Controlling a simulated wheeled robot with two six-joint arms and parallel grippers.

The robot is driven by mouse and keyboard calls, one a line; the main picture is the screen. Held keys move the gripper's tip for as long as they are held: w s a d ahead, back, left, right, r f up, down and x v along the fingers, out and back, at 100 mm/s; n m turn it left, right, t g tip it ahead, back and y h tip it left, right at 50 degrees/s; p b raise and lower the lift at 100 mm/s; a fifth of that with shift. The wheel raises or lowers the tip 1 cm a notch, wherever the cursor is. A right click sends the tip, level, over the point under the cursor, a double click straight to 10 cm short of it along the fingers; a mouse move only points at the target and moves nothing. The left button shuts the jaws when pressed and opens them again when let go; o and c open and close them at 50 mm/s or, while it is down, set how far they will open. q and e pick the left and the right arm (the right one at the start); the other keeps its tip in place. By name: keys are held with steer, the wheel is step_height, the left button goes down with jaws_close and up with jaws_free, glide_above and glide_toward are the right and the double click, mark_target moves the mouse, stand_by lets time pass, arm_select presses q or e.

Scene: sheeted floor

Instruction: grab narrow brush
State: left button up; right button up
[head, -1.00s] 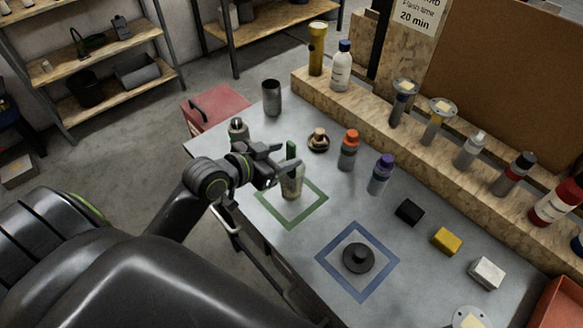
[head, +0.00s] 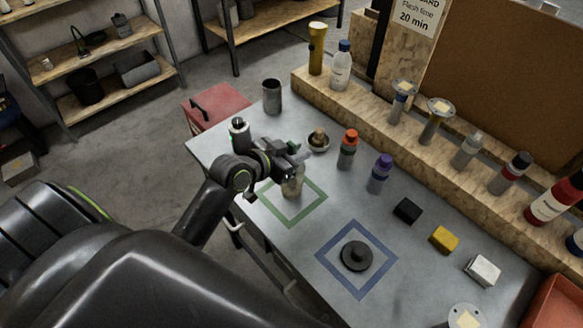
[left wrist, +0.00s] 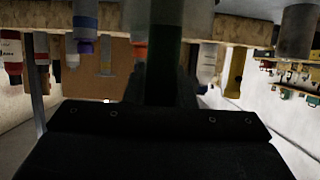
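A dark green handle, which I take to be the narrow brush (left wrist: 165,60), stands upright between the dark fingers of my left gripper (left wrist: 165,90) in the left wrist view. In the head view its green top (head: 292,146) shows just behind my left gripper (head: 292,158). The handle rises from a pale jar (head: 292,185) inside the green square outline on the table. The fingers are at the handle, close on both sides; whether they press on it is unclear. The brush's lower end is hidden in the jar. My right gripper is out of view.
Near the gripper stand a small round pot (head: 318,141), an orange-capped bottle (head: 348,149), a purple-capped bottle (head: 379,174) and a dark cup (head: 272,97). A black disc (head: 358,257) lies in the blue square. A wooden ledge (head: 410,118) with several bottles runs behind.

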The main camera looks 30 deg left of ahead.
arm_select(q)
jaws_close()
steer(key=shift+r, duration=0.1)
